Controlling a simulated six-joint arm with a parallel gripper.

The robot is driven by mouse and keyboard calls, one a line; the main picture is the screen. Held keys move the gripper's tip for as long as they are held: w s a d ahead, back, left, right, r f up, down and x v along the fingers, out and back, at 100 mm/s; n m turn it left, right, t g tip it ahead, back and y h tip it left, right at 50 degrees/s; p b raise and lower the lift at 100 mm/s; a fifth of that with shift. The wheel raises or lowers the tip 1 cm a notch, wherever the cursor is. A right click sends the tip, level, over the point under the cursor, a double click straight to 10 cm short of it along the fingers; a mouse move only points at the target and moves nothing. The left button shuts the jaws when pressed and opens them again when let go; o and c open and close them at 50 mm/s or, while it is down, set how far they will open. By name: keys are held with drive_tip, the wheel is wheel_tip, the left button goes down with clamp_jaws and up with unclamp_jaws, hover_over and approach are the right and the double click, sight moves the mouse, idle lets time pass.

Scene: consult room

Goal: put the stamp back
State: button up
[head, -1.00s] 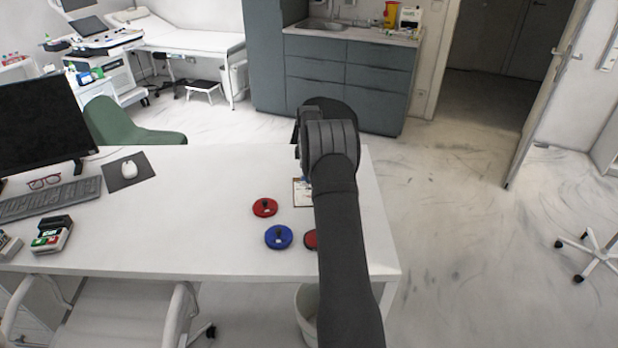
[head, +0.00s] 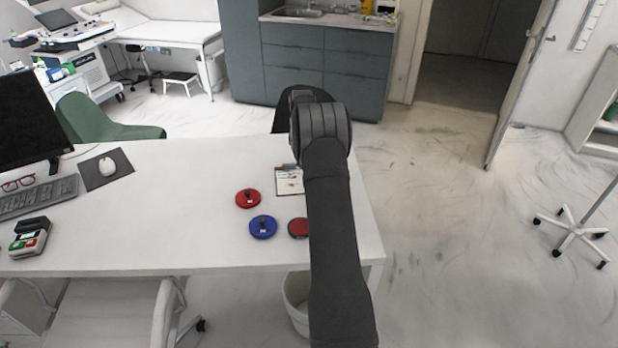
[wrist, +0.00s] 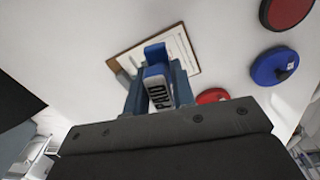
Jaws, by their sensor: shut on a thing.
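In the head view my arm hides the gripper and stamp, and part of the clipboard (head: 289,183). Round discs lie on the desk: a red one (head: 248,198) with a dark knob, a blue one (head: 263,228) with a dark knob, and another red one (head: 298,229) partly behind my arm.
The white desk (head: 180,215) is bare between the discs and the mouse (head: 106,166). A small dark-and-white case (head: 30,238) with green and red patches stands at its left, near the keyboard (head: 38,197). A bin (head: 297,300) stands below the front edge.

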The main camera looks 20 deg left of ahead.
drive_tip(key=w+d+r+m, duration=0.1)
drive_tip(key=w+d+r, duration=0.1)
drive_tip(key=d, duration=0.6)
drive_tip(key=w+d+r+m, duration=0.1)
drive_tip(key=w+d+m, duration=0.1)
drive_tip(key=d, duration=0.6)
drive_tip(key=w+a+f, duration=0.1)
drive_tip(key=a+f, duration=0.1)
drive_tip(key=a, duration=0.1)
drive_tip(key=a+f, duration=0.2)
drive_tip(key=a, duration=0.2)
drive_tip(key=w+a+f, duration=0.1)
drive_tip(key=a+f, duration=0.2)
drive_tip(key=shift+w+a, duration=0.35)
drive_tip(key=shift+f, duration=1.9)
drive_tip(key=shift+f, duration=0.1)
drive_tip(key=o, duration=0.8)
wheel_tip(320, 180, up, 12)
drive_tip(key=shift+r, duration=0.1)
